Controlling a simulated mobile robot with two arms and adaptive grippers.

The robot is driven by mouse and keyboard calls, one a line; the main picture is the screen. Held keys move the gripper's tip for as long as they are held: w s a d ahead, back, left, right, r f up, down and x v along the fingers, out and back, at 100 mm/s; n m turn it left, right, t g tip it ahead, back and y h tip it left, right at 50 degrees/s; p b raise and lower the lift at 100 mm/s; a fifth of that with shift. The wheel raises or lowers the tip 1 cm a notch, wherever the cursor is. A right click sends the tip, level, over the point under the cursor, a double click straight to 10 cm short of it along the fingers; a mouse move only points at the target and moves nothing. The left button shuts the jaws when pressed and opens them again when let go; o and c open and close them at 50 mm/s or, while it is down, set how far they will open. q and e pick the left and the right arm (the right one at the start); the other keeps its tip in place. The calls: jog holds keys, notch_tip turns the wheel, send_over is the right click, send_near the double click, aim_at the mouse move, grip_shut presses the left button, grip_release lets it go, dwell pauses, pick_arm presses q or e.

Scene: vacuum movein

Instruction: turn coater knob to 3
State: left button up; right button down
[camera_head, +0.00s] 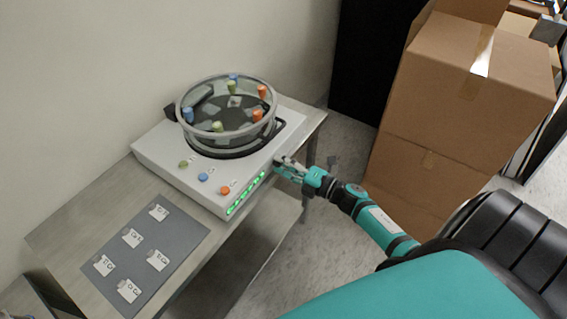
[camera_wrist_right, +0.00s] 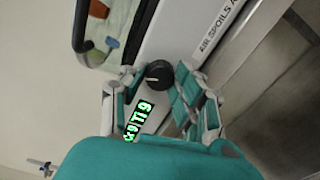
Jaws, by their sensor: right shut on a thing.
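The coater (camera_head: 160,150) is a white machine on a metal table, with a round clear-walled chamber (camera_head: 228,112) on top. My right gripper (camera_head: 281,164) is at the coater's front right edge, by the end of the green-lit display (camera_head: 247,194). In the right wrist view, the black round knob (camera_wrist_right: 159,73) with a pale pointer line sits between the fingers of my right gripper (camera_wrist_right: 156,80), which is shut on it. Green digits glow on the display (camera_wrist_right: 137,117) beside the knob. The knob's number scale cannot be read. My left gripper is not in view.
Colored pegs stand in the chamber, and green, blue and orange ones (camera_head: 203,177) stand on the coater top. A grey mat (camera_head: 145,255) with several labelled cards lies on the table's near left. Cardboard boxes (camera_head: 455,100) stand at the right. Bare floor lies between.

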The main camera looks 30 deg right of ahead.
dwell(0.4)
jog(key=c, duration=1)
grip_release()
jog(key=shift+s+d, duration=0.1)
jog(key=v, duration=1.1)
jog(key=shift+s+d, duration=0.2)
jog(key=shift+s, duration=0.15)
